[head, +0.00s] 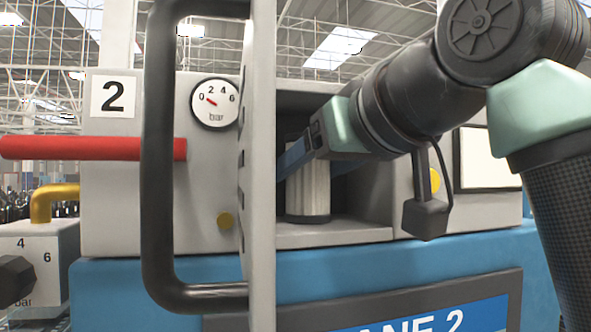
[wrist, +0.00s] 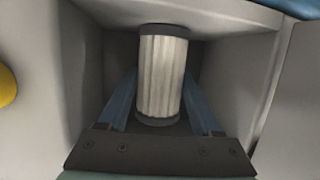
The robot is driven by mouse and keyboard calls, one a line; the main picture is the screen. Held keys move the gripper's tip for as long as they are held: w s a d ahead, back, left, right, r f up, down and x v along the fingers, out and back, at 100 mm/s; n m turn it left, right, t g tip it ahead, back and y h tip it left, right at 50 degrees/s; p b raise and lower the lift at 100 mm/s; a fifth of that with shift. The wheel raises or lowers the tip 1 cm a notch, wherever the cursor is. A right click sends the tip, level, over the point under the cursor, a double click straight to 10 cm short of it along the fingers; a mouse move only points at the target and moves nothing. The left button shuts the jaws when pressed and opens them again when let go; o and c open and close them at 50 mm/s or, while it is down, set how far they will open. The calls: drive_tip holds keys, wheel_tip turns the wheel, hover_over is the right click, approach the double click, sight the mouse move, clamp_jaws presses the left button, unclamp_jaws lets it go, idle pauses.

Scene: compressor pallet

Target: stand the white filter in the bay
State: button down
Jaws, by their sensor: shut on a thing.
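The white filter (head: 308,190) is a pleated cylinder with dark end caps. It is upright inside the bay (head: 350,232), a grey recess in the machine's front. My gripper (head: 293,163) reaches into the bay from the right, with its blue fingers around the filter. In the wrist view the filter (wrist: 162,75) stands between the two fingers of my gripper (wrist: 160,88), which are shut on it. The filter's lower cap is close to the bay floor; I cannot tell whether it touches.
An open grey door (head: 262,120) with a black handle (head: 158,150) stands just left of the bay. The bay's side walls are close around my gripper.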

drive_tip(key=shift+s+d+r, duration=0.15)
drive_tip(key=shift+s+d, duration=0.05)
drive_tip(key=shift+s, duration=0.9)
drive_tip(key=shift+w+d+f, duration=0.1)
drive_tip(key=shift+d+f, duration=0.05)
drive_tip(key=shift+f, duration=0.05)
drive_tip(key=shift+c, duration=1.8)
unclamp_jaws()
drive_tip(key=shift+w, duration=0.3)
drive_tip(key=shift+o, duration=1.4)
drive_tip(key=shift+w+a+f, duration=0.15)
drive_tip(key=shift+w+a, duration=0.2)
drive_tip(key=shift+a, duration=0.1)
drive_tip(key=shift+s+d, duration=0.1)
drive_tip(key=shift+s, duration=0.25)
drive_tip(key=shift+s+d+r, duration=0.1)
drive_tip(key=shift+d+r, duration=0.1)
drive_tip(key=shift+r, duration=0.3)
drive_tip(key=b+v, duration=0.5)
drive_tip(key=v, duration=0.6)
drive_tip(key=shift+s, duration=0.3)
drive_tip(key=shift+d, duration=0.15)
